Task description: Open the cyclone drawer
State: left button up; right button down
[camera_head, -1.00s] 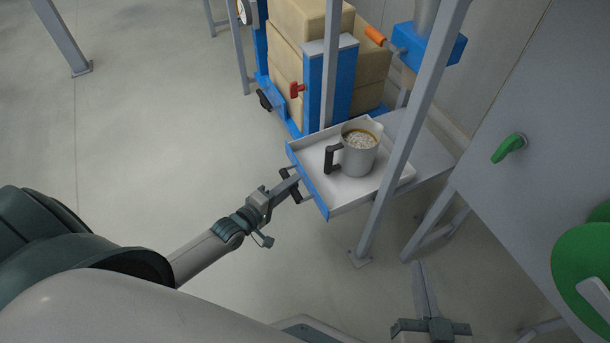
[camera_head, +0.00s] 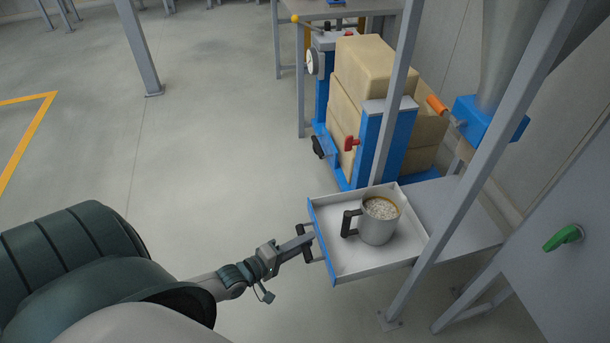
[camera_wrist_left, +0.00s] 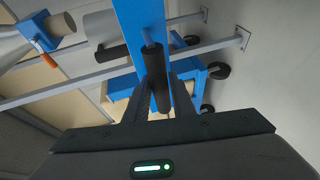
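The drawer (camera_head: 352,265) is a white tray with a blue front, pulled out to the left from a grey shelf. A grey mug (camera_head: 378,224) with a black handle and pale grainy contents stands upright in it. My left gripper (camera_head: 308,242) is at the dark bar handle on the blue front. In the left wrist view the black handle (camera_wrist_left: 155,72) lies between the fingers of my left gripper (camera_wrist_left: 162,92), which close in on both sides of it. My right gripper is not in view.
A slanted grey post (camera_head: 462,190) stands in front of the shelf. A blue cart with stacked tan boxes (camera_head: 372,70) is behind the drawer. A grey panel with a green handle (camera_head: 563,238) is at right. The floor left of the drawer is clear.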

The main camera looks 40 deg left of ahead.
pick_arm(q)
jog(key=shift+o, duration=1.2)
jog(key=shift+s, duration=0.15)
